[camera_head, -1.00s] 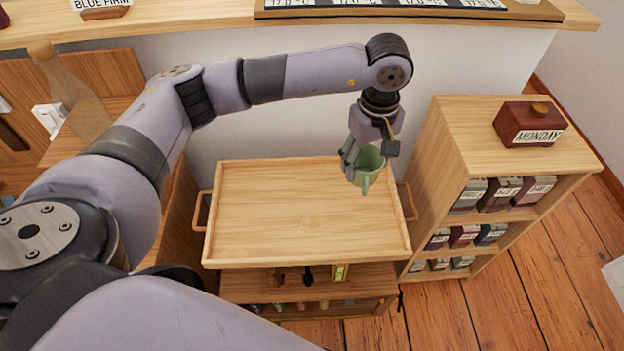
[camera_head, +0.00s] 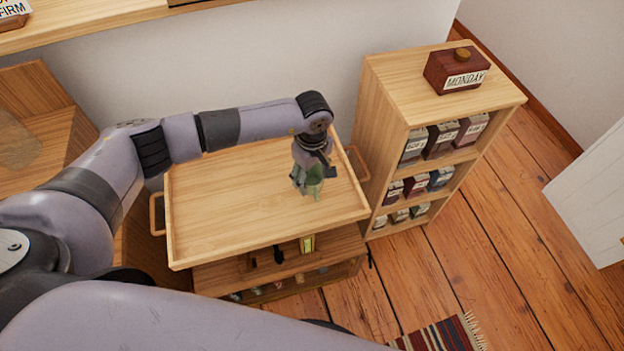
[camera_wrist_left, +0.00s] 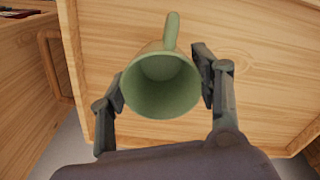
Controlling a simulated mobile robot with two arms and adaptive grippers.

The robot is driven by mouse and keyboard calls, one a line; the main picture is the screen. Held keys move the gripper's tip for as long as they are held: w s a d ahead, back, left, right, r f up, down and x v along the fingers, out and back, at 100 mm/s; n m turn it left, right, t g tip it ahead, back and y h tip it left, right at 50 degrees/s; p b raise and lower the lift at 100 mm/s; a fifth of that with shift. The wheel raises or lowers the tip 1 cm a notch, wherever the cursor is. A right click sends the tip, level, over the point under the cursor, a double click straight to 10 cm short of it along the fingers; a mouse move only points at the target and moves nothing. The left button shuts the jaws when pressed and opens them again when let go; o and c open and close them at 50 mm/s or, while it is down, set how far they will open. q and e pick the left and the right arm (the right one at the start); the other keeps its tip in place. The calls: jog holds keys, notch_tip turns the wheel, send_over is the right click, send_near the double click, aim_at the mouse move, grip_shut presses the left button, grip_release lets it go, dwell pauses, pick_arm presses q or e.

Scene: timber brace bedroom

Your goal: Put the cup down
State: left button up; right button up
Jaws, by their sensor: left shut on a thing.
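The green cup (camera_head: 314,181) is in my left gripper (camera_head: 306,181), over the right part of a wooden tray-topped cart (camera_head: 225,207). In the left wrist view the cup (camera_wrist_left: 162,82) sits between the two fingers (camera_wrist_left: 163,88), its open mouth toward the camera and its handle pointing away at the top. The fingers are shut on its sides. The wooden tray surface (camera_wrist_left: 120,35) lies beyond it. I cannot tell whether the cup's base touches the tray. My right gripper is not in view.
A wooden shelf unit (camera_head: 385,100) with several labelled boxes stands right of the cart. A dark red box marked MONDAY (camera_head: 456,72) is on its top. The cart's tray has raised rims and side handles (camera_head: 157,214). The tray's left and middle are bare. A striped rug (camera_head: 440,335) lies in front.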

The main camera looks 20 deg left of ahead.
aim_at(312, 182)
pick_arm(q)
notch_tip(312, 182, down, 3)
jog(key=shift+r, duration=0.1)
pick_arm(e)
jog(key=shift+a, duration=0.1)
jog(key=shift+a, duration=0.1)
pick_arm(q)
jog(key=shift+f, duration=0.2)
jog(key=o, duration=1.3)
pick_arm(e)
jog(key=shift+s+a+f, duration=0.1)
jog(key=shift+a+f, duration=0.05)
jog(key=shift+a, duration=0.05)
